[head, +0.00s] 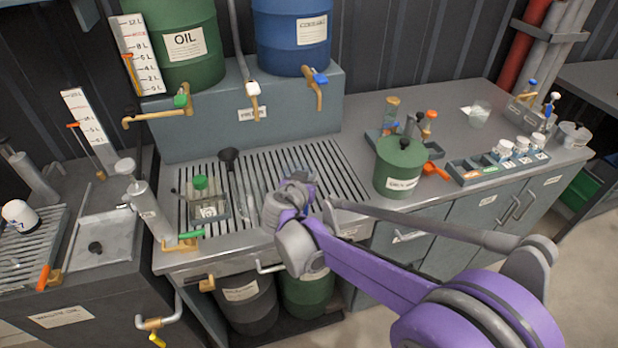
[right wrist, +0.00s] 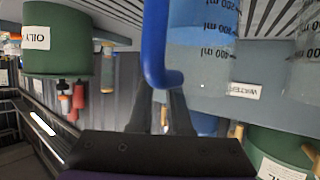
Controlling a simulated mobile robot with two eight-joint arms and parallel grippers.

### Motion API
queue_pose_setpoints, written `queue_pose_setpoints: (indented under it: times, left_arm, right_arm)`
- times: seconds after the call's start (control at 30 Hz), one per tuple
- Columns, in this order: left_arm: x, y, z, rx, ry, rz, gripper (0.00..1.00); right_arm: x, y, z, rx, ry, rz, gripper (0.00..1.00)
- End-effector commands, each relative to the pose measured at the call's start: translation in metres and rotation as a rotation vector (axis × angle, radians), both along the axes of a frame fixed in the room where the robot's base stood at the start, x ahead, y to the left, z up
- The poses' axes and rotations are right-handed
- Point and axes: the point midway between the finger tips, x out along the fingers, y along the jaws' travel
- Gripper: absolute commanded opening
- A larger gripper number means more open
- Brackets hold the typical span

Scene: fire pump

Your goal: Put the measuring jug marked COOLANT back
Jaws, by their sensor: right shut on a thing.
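My right gripper (head: 296,186) is above the slatted drain grate (head: 320,160) of the bench. It is shut on the blue handle (right wrist: 158,50) of a measuring jug (right wrist: 205,45), whose ml marks appear upside down in the right wrist view. In the head view the gripper and wrist mostly hide the jug. Another clear jug (right wrist: 307,60) shows at the right of the wrist view. My left gripper is not in view.
A green OIL drum (head: 180,45) and a blue drum (head: 292,40) stand behind the grate, with taps projecting forward. A green lidded can (head: 400,170) stands right. Bench beyond it is partly clear.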

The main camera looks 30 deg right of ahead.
Motion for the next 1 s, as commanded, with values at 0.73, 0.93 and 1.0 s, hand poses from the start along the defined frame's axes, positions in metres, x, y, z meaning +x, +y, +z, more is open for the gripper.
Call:
queue_pose_setpoints:
  times: [0.73,0.93,1.0]
  left_arm:
    - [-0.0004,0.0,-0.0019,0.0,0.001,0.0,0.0]
    - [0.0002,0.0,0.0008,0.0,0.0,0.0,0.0]
    - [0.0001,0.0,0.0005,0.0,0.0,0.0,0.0]
  right_arm:
    - [0.0001,0.0,-0.0058,0.0,0.0,0.0,0.47]
    - [-0.0005,0.0008,-0.0011,0.0,0.0,0.001,0.47]
    - [-0.0054,0.007,0.0011,0.0,0.0,0.002,0.47]
